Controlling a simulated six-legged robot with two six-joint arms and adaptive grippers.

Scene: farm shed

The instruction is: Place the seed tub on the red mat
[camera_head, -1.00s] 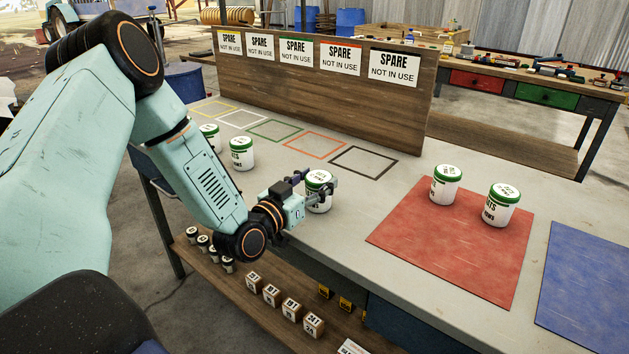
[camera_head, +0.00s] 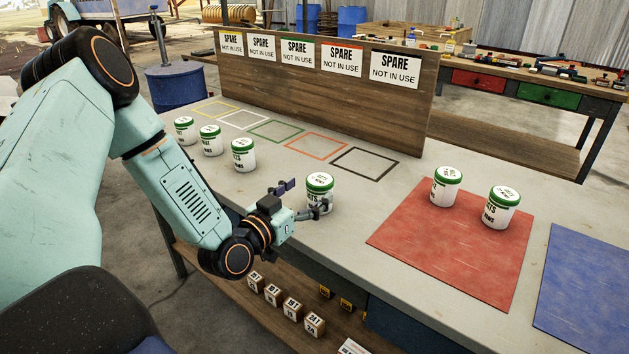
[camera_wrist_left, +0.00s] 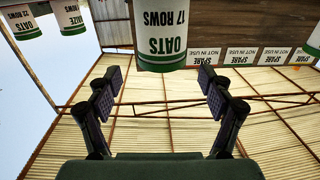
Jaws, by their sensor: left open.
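A white seed tub with a green lid (camera_head: 320,188) stands upright on the bench just beyond my left gripper (camera_head: 304,198). In the left wrist view the tub (camera_wrist_left: 164,35) appears upside down, reads "OATS 17 ROWS", and lies ahead of the spread fingers (camera_wrist_left: 160,85). My left gripper is open and holds nothing. The red mat (camera_head: 430,258) lies to the right on the bench. Two similar tubs, one on the left (camera_head: 446,187) and one on the right (camera_head: 501,207), stand upright on its far part. My right gripper is not in view.
Three more green-lidded tubs (camera_head: 243,154) stand in a row at the bench's left. Coloured outlines (camera_head: 363,163) lie before a wooden board (camera_head: 330,95) with "SPARE" signs. A blue mat (camera_head: 585,290) lies at far right. The red mat's front is bare.

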